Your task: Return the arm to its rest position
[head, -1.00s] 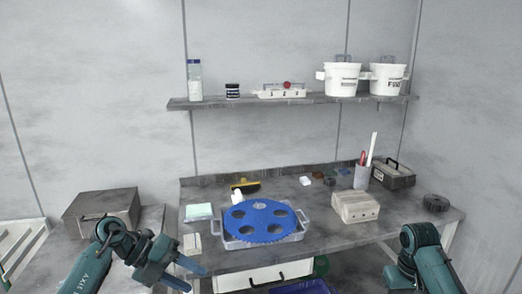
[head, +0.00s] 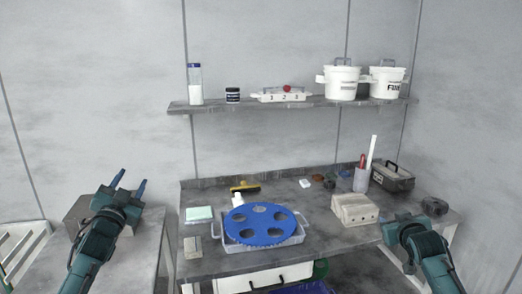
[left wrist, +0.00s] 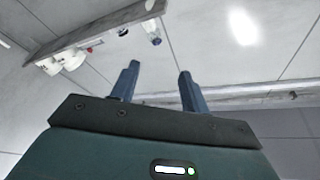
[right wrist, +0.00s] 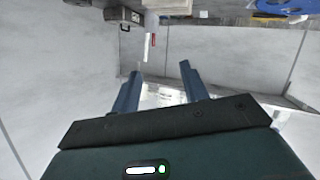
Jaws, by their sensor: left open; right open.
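My left arm (head: 92,250) reaches in from the left in the head view. Its gripper (head: 131,180) points up and away, in front of the grey box on the left side table. In the left wrist view its two fingers (left wrist: 158,71) stand apart with nothing between them. My right arm (head: 430,262) is at the lower right of the head view, by the bench's right front edge; its fingers are hard to make out there. In the right wrist view the right fingers (right wrist: 160,71) are apart and empty.
A blue disc with holes (head: 262,238) lies on a grey tray (head: 298,238) on the bench. A pale block (head: 355,210) is right of it. A black round part (head: 434,206) is near my right arm. The grey box (head: 76,212) stands behind my left arm. A shelf (head: 290,105) holds white buckets.

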